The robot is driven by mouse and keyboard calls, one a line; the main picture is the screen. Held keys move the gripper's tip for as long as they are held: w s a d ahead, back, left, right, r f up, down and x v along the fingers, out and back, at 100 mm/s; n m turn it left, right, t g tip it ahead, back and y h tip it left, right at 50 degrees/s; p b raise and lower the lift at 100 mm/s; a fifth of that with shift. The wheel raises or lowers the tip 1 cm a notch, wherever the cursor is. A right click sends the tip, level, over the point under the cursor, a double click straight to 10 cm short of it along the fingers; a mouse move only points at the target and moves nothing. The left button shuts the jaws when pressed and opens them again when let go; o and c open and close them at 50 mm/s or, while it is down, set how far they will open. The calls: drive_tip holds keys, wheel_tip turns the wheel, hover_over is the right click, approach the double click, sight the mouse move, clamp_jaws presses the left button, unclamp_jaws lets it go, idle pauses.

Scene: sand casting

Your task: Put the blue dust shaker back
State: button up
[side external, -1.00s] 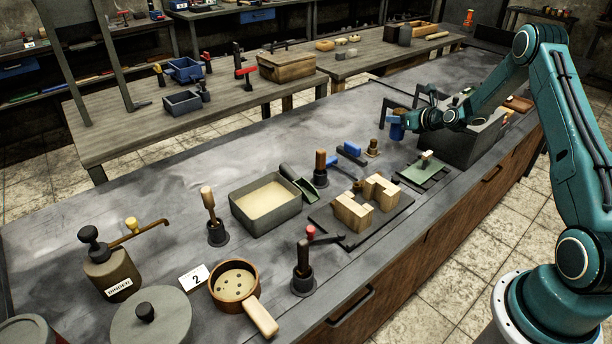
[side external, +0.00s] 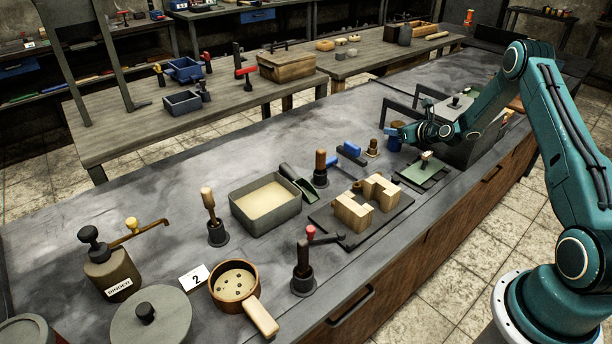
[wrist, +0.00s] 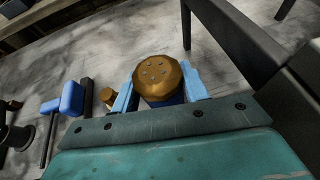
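The blue dust shaker (side external: 395,141) is at the far part of the grey counter, low over its surface or standing on it; I cannot tell which. It looks upright. In the wrist view its brown perforated cap (wrist: 160,79) faces the camera, with a little blue body below. My gripper (side external: 398,132) is at the shaker. In the wrist view its light blue fingers (wrist: 160,88) lie close against both sides, and it looks shut on the shaker. The shaker's base is hidden in the wrist view.
A blue-headed tool (side external: 351,151) and a small wooden-topped piece (side external: 373,148) stand left of the shaker. A green plate (side external: 423,172) lies in front. A dark box (side external: 474,147) with dark upright handles is to the right. Bare counter lies behind and to the left.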

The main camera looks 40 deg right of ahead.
drive_tip(key=o, duration=0.4)
drive_tip(key=shift+o, duration=0.2)
drive_tip(key=shift+r, duration=0.1)
drive_tip(key=shift+s, duration=0.1)
drive_tip(key=v, duration=1.2)
idle(0.3)
